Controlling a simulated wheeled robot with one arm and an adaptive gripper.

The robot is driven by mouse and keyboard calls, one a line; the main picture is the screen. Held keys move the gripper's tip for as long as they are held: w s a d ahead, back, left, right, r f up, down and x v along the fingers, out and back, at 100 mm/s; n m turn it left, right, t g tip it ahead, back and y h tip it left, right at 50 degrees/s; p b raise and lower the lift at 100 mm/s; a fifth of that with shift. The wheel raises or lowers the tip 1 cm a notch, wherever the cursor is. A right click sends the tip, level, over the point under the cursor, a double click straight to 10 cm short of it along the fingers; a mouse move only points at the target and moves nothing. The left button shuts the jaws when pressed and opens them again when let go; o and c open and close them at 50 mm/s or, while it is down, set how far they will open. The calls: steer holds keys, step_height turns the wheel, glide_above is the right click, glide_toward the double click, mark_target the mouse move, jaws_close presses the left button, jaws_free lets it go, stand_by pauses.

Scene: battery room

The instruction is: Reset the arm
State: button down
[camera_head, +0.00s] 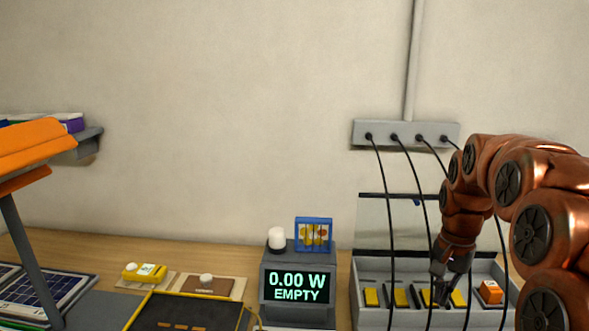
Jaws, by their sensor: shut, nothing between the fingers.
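My orange-brown arm (495,175) comes in from the right edge and bends down over the grey tray. My gripper (440,290) points down at the tray, its fingers shut, with nothing seen held between them. Its fingertips are dark and small, close to the yellow blocks, and I cannot tell whether they touch one.
The grey tray (357,318) holds several yellow blocks and an orange block (489,292). Black cables hang in front of it from a wall strip (405,133). A yellow device (144,272) and solar panel (55,290) lie left.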

steer(key=s+a+f+n, duration=0.2)
steer(key=s+a+n, duration=0.1)
steer(key=s, duration=0.6)
steer(key=s+a+f+n, duration=0.1)
steer(key=s+a, duration=0.4)
steer(key=s, duration=0.5)
steer(key=s+a+f+n+g, duration=0.1)
steer(key=s+a+n, duration=0.3)
steer(key=s, duration=0.6)
steer(key=shift+s+a+f+n, duration=0.15)
steer(key=shift+a+f+n, duration=0.2)
steer(key=shift+f, duration=0.45)
